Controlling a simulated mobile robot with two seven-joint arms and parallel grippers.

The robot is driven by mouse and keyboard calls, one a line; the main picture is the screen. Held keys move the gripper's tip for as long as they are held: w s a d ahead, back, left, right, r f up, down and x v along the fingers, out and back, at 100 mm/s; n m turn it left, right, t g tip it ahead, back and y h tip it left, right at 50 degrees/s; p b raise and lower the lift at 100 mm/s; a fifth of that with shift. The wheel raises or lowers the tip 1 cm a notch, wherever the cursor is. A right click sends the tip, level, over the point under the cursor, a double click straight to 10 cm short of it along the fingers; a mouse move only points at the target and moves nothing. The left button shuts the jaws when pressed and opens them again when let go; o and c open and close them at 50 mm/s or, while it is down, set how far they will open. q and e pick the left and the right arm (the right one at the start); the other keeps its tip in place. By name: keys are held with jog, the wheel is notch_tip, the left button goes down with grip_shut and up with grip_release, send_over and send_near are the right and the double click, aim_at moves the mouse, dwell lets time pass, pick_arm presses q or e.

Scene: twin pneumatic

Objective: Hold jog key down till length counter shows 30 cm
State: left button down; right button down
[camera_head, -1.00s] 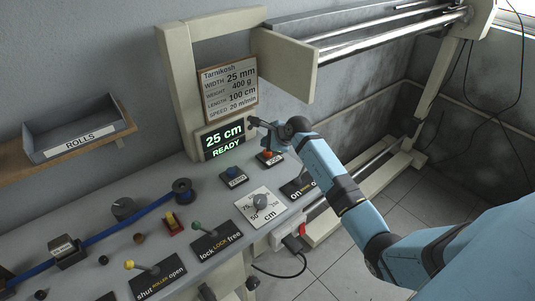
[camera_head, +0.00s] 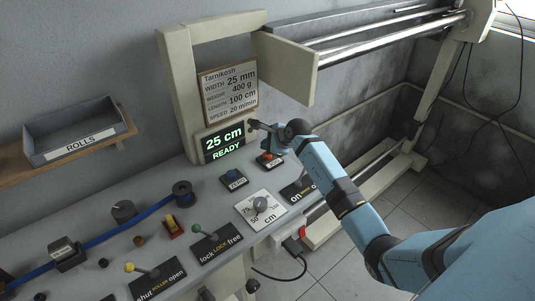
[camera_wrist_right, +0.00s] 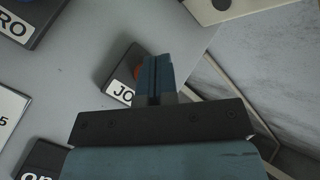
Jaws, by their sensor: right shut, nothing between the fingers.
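The jog key (camera_head: 268,160) is a dark block with an orange-red button and a white label, at the back right of the grey bench. My right gripper (camera_head: 266,146) is shut and empty, directly over it. In the right wrist view the shut fingers (camera_wrist_right: 157,75) cover most of the red button of the jog key (camera_wrist_right: 122,88). I cannot tell whether they touch or press it. The length counter (camera_head: 223,140) shows 25 cm and READY in green. My left gripper is not in view.
A blue zero key (camera_head: 233,179) sits left of the jog key. A dial on a white plate (camera_head: 261,208) and an on/off switch (camera_head: 297,191) are nearer. A lock lever (camera_head: 216,241) and roller lever (camera_head: 158,277) stand in front. A notice board (camera_head: 229,92) is above the counter.

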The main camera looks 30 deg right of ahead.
jog(key=shift+f, duration=0.1)
dwell(0.8)
jog(key=shift+f+b, duration=0.3)
jog(key=shift+b, duration=0.05)
jog(key=shift+f+b, duration=0.45)
jog(key=shift+f, duration=0.15)
dwell(0.8)
jog(key=shift+r, duration=0.1)
jog(key=shift+r+p, duration=0.65)
jog(key=shift+r, duration=0.25)
jog(key=shift+r, duration=0.1)
jog(key=shift+r+p, duration=1.55)
jog(key=shift+r, duration=0.9)
